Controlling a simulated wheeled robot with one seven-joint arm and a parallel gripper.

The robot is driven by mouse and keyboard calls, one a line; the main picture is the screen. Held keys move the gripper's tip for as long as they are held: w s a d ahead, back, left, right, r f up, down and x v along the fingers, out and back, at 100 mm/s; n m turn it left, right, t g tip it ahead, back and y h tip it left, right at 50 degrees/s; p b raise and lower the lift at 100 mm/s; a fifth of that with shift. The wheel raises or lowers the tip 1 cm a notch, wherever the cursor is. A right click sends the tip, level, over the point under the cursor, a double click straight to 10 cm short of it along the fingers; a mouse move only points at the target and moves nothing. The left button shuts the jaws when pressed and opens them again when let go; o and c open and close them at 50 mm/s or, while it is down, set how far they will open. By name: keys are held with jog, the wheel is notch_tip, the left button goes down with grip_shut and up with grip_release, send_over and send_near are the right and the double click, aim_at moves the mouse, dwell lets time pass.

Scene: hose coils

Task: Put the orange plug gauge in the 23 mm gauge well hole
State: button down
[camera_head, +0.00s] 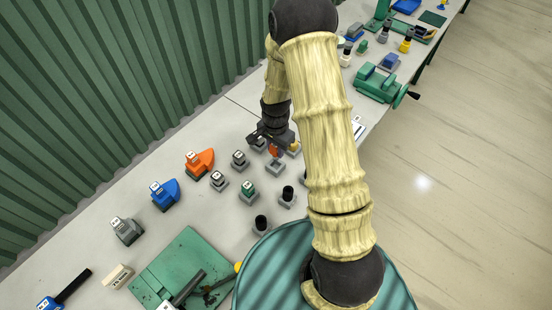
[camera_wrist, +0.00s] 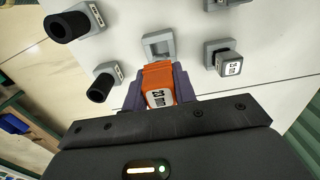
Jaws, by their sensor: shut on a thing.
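The orange plug gauge (camera_wrist: 158,82) is held between the jaws of my gripper (camera_wrist: 160,92) in the wrist view. A white label on its end appears to read 23 mm. In the head view the gauge (camera_head: 274,150) shows as a small orange piece below my gripper (camera_head: 273,141). An empty grey square well (camera_wrist: 158,47) lies just beyond the gauge in the wrist view; it also shows in the head view (camera_head: 275,168). No size marking is readable on this well. The gauge appears above the table and apart from the well.
Black-topped blocks (camera_wrist: 68,26) and a labelled grey plug in a well (camera_wrist: 229,63) flank the empty well. Orange (camera_head: 199,162), blue (camera_head: 164,194) and grey (camera_head: 126,230) pieces stand to the left. A green vise (camera_head: 375,84) is farther back.

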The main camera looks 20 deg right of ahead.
aim_at(276, 160)
jog(key=shift+f, duration=0.9)
jog(key=shift+w+f, duration=0.1)
jog(key=shift+d+f+p, duration=0.2)
jog(key=shift+f+p, duration=0.25)
jog(key=shift+f, duration=0.15)
notch_tip(276, 160, down, 2)
jog(key=shift+a+f+p, duration=0.1)
jog(key=shift+a+p, duration=0.05)
jog(key=shift+p, duration=0.25)
jog(key=shift+a+f, duration=0.15)
jog(key=shift+f, duration=0.25)
jog(key=shift+s, duration=0.2)
